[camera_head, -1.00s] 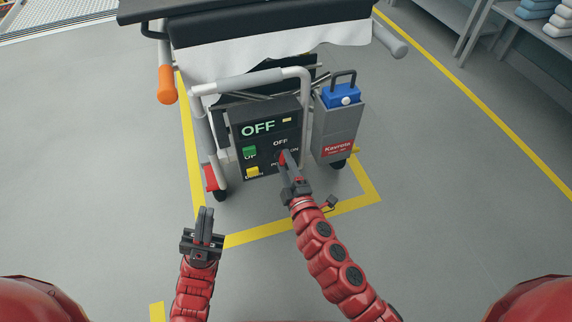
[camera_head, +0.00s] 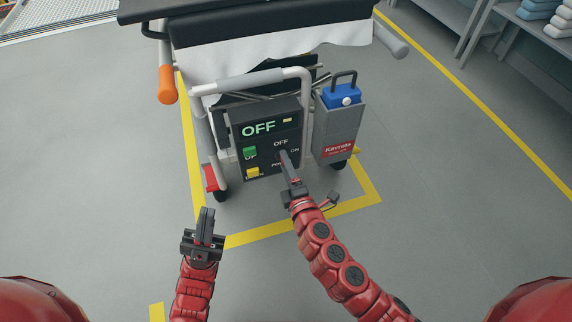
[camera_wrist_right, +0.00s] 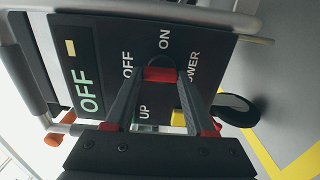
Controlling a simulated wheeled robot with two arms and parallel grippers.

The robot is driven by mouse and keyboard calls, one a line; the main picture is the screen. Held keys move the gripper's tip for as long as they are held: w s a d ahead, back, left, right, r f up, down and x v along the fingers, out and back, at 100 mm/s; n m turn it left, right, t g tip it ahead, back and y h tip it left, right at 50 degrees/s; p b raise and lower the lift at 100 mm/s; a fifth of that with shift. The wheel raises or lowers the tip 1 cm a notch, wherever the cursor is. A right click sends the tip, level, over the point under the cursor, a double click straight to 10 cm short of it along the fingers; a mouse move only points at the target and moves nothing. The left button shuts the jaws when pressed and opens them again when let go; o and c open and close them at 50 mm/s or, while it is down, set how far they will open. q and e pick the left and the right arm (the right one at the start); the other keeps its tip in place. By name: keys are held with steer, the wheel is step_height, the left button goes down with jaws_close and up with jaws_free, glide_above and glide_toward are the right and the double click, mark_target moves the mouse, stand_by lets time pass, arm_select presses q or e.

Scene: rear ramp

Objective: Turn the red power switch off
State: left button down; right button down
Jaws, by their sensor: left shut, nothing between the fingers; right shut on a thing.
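The dark control panel (camera_head: 262,110) on the cart has a display (camera_head: 258,128) reading OFF in green. The red power switch (camera_wrist_right: 160,74) shows in the right wrist view between my right fingertips, beside the OFF and ON labels. In the head view my right gripper (camera_head: 284,156) reaches the panel below the OFF label and hides the switch. It is shut on the switch. My left gripper (camera_head: 206,212) is shut and empty, low in front of the cart and apart from the panel.
A green UP button (camera_head: 249,152) and a yellow DOWN button (camera_head: 252,173) sit left of the switch. A grey handle bar (camera_head: 250,82) arches over the panel. A grey box with a blue battery (camera_head: 342,97) stands at right. The floor in front is clear.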

steer(key=shift+c, duration=1.2)
jaws_free()
steer(key=shift+s, duration=0.1)
steer(key=v, duration=1.7)
steer(key=shift+s, duration=0.1)
